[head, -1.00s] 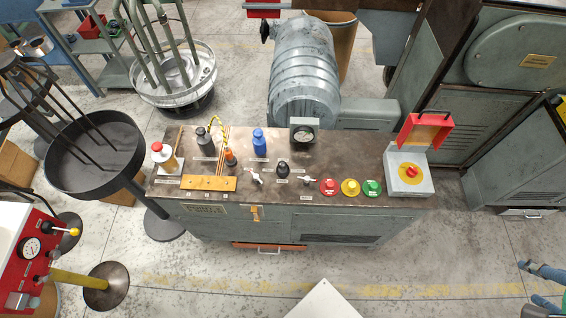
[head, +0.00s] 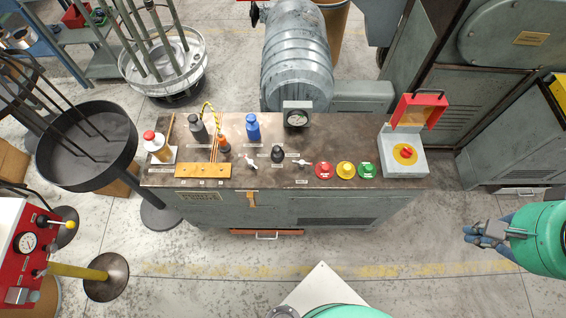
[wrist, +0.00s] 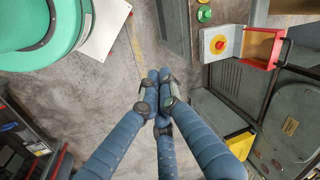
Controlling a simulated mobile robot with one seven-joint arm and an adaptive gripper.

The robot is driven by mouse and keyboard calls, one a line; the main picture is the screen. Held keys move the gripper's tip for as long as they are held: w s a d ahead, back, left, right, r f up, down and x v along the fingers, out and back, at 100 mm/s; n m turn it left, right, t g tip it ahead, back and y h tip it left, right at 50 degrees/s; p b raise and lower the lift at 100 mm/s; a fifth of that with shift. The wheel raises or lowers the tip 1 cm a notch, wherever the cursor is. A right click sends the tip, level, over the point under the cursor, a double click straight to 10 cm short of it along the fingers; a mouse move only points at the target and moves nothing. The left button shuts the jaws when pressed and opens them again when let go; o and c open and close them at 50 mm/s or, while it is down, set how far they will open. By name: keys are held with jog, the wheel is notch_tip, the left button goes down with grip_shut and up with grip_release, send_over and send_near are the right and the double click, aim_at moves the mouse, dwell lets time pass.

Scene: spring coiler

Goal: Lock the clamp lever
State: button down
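I cannot tell for certain which part is the clamp lever. The console (head: 330,178) carries a pale small lever (head: 251,161) left of a black knob (head: 278,154), and another pale small lever (head: 302,163) to its right. The label text is too small to read. My gripper (head: 472,236) is right of the console, over the floor and apart from all controls. In the wrist view my gripper (wrist: 159,76) shows blue fingers drawn together at the tips, with nothing between them.
Red, yellow and green buttons (head: 345,170) line the console's front right. A grey box with a red button (head: 405,153) and a raised red cover (head: 420,110) stands at the right end. Bottles (head: 253,128) and a gauge (head: 297,115) stand behind. A red panel (head: 28,250) is far left.

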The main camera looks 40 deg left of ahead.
jog(key=s+a+f+m+g+y+b, duration=0.15)
jog(key=a+f+m+g+y, duration=0.5)
jog(key=a, duration=0.65)
jog(key=s+a+f+m+g+y, duration=0.2)
jog(key=a+f+m+g+y, duration=0.15)
jog(key=a+f+m, duration=0.6)
jog(key=a+f+m+t+y, duration=0.2)
jog(key=a+f+m, duration=0.4)
jog(key=f, duration=0.4)
jog(key=a+f+m+t+y+b, duration=0.1)
jog(key=a+f+m+t+y, duration=0.1)
jog(key=a+f+m+y, duration=0.2)
jog(key=shift+w+a+f+m+b, duration=0.3)
jog(key=shift+a+f+m, duration=0.75)
jog(key=shift+f+m, duration=1.4)
jog(key=shift+s+a+f+n, duration=0.1)
jog(key=shift+a+f+n, duration=0.15)
jog(key=shift+f+n, duration=0.25)
